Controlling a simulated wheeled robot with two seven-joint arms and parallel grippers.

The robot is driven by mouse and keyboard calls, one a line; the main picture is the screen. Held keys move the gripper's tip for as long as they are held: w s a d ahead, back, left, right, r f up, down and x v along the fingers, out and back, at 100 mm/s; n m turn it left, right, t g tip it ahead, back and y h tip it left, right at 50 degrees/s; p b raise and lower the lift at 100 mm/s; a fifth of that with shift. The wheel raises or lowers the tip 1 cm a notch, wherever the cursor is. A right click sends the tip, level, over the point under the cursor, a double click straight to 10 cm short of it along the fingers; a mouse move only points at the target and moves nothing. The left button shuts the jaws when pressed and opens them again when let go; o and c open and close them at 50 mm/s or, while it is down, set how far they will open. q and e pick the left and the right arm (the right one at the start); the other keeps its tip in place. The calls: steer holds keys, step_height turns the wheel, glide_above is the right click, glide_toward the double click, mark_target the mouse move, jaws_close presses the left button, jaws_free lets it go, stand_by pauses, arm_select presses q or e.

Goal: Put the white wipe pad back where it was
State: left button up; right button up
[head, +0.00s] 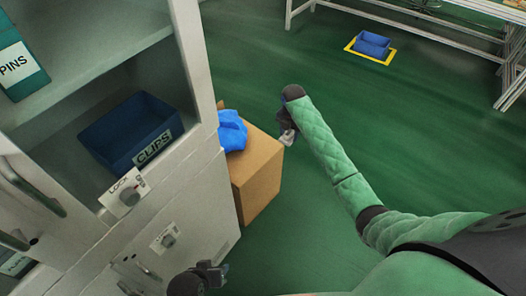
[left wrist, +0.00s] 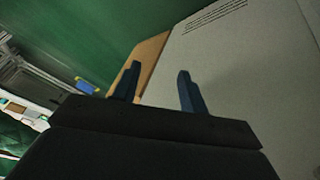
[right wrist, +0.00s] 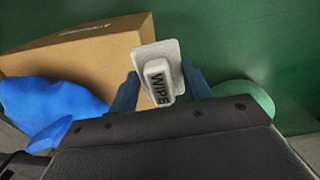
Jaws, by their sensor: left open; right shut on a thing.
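The white wipe pad (right wrist: 158,75) is marked WIPE on its handle. My right gripper (right wrist: 160,90) is shut on it and holds it beside the cardboard box. In the head view the pad (head: 288,137) shows small and pale under my right gripper (head: 287,128), just right of the box. My left gripper (left wrist: 155,85) is open and empty, close to the pale cabinet side. In the head view only a dark part of the left arm's end shows at the bottom edge.
A cardboard box (head: 258,180) with a blue cloth or bag (head: 231,131) on it stands against the cabinet (head: 190,200). A CLIPS bin (head: 127,128) sits on a cabinet shelf. A blue bin (head: 372,45) stands on a yellow-marked spot far off. Green floor between is clear.

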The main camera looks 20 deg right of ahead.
glide_above(263, 150)
step_height(263, 150, down, 6)
steer(key=shift+f, duration=0.2)
step_height(263, 150, down, 4)
steer(key=shift+r+p, duration=0.2)
steer(key=shift+p, duration=0.1)
steer(key=shift+s+f, duration=0.1)
steer(key=shift+f, duration=0.05)
steer(key=o, duration=0.9)
steer(key=shift+f, duration=0.1)
arm_select(q)
step_height(263, 150, up, 3)
steer(key=shift+s+a+f, duration=0.1)
steer(key=shift+a+f, duration=0.05)
